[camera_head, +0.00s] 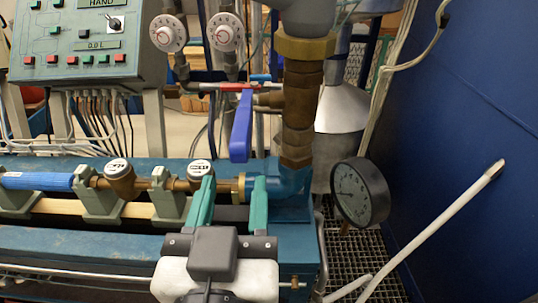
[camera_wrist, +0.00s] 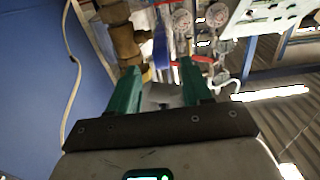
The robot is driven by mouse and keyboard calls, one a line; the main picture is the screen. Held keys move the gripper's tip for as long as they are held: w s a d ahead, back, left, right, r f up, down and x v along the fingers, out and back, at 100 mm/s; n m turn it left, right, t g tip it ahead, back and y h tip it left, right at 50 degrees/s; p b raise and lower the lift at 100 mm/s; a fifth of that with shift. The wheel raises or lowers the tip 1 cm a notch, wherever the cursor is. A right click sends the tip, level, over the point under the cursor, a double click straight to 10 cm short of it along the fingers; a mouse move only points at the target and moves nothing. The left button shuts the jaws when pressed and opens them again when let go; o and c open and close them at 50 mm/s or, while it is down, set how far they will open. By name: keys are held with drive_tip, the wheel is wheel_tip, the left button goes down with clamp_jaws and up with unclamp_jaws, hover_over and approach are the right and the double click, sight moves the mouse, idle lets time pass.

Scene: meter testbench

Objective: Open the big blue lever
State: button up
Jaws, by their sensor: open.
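The big blue lever (camera_head: 241,128) hangs down, nearly vertical, from the horizontal pipe beside the thick brass pipe (camera_head: 299,110). It also shows in the wrist view (camera_wrist: 160,46), beyond and between the fingertips. My gripper (camera_head: 232,184) has two teal fingers, spread apart and empty. In the head view the fingertips appear below the lever, one on each side of its line. They show in the wrist view too (camera_wrist: 159,66). I see no contact with the lever, and the distance to it is hard to judge.
Two round white dials (camera_head: 168,33) (camera_head: 223,32) sit above left of the lever. A control panel (camera_head: 88,42) stands at the left. A black-rimmed gauge (camera_head: 360,192) is at the right, before a blue wall (camera_head: 478,100). Water meters (camera_head: 119,180) line the bench pipe.

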sight(242, 138)
drive_tip(key=shift+w+r, duration=0.2)
drive_tip(key=shift+r, duration=0.05)
drive_tip(key=w+p, duration=0.2)
drive_tip(key=w, duration=0.8)
drive_tip(key=shift+d+f, duration=0.1)
drive_tip(key=shift+d, duration=0.05)
clamp_jaws()
